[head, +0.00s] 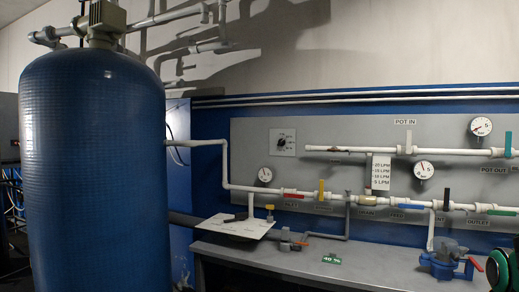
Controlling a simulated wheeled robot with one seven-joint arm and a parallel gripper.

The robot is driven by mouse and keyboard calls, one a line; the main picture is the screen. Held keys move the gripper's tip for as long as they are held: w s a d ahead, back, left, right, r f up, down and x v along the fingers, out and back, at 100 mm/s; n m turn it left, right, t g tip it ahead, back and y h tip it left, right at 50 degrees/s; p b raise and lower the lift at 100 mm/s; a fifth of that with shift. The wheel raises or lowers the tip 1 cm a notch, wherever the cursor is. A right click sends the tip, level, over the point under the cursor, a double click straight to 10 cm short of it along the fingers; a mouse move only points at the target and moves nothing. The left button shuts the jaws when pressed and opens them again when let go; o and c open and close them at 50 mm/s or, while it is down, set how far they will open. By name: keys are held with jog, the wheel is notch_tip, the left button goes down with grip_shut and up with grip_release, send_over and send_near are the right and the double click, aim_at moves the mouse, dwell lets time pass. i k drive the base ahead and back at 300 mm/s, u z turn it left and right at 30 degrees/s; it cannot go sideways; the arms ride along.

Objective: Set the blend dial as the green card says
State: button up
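The green card (332,258) lies on the grey bench at the lower middle of the head view and appears to read "40 %". A small square dial plate with a knob (283,142), which looks like the blend dial, is mounted on the upper left of the grey wall panel. The knob's pointer and scale marks are too small to read. My gripper is not in view.
A large blue tank (95,165) fills the left side. The grey panel (340,135) carries white pipes, coloured valve handles and round gauges (425,171). A white sheet (236,227) and a blue fitting with a red handle (445,264) sit on the bench (385,262).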

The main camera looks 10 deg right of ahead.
aim_at(281, 142)
jog(key=u, duration=1.25)
jog(key=i, duration=1.5)
jog(key=z, duration=1.7)
jog(key=k, duration=0.5)
jog(key=z, duration=0.35)
